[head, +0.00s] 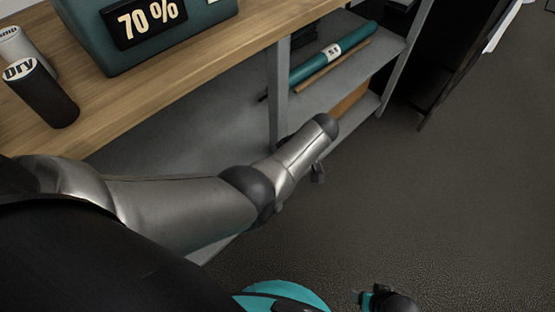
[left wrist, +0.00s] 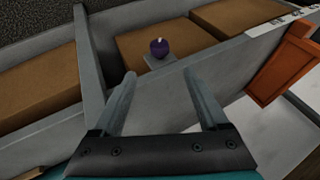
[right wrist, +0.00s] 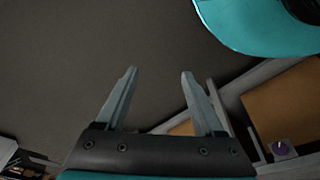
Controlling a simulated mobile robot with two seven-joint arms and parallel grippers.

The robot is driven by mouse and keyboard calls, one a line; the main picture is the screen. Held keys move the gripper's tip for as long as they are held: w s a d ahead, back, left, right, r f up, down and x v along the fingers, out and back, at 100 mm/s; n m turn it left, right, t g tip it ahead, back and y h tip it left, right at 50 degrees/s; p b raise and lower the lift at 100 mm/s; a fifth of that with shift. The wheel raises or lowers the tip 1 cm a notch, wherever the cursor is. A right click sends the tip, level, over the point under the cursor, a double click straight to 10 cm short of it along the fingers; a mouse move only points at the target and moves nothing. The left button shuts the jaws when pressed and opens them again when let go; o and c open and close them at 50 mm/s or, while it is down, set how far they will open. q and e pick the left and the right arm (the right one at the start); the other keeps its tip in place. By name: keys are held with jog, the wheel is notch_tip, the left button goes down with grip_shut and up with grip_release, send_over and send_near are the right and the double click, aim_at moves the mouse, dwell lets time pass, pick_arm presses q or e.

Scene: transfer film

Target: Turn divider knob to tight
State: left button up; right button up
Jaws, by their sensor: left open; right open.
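A small round purple knob (left wrist: 159,46) with a pale pointer mark sits on a grey plate (left wrist: 158,62) in front of brown boxes in the left wrist view. My left gripper (left wrist: 159,74) is open and empty, with the knob beyond and between its fingertips, apart from them. A purple knob (right wrist: 281,148) also shows at the lower right of the right wrist view. My right gripper (right wrist: 159,73) is open and empty over the dark floor, well to the side of that knob. I cannot read any tight marking. In the head view I make out no knob.
Grey divider walls (left wrist: 90,60) and brown boxes (left wrist: 40,80) surround the knob. An orange-brown bin (left wrist: 283,68) is at the right. In the head view, a wooden bench (head: 220,45) holds a dark "Dry" canister (head: 45,95); the floor (head: 450,190) at right is open.

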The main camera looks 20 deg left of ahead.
pick_arm(q)
jog(key=shift+p+v, duration=0.55)
jog(key=shift+v, duration=1.2)
pick_arm(e)
jog(key=shift+s+d+f, duration=0.25)
jog(key=shift+s+f, duration=0.05)
jog(key=shift+f, duration=0.35)
jog(key=shift+s+d+f, duration=0.25)
jog(key=shift+s+f, duration=0.05)
jog(key=shift+f, duration=0.35)
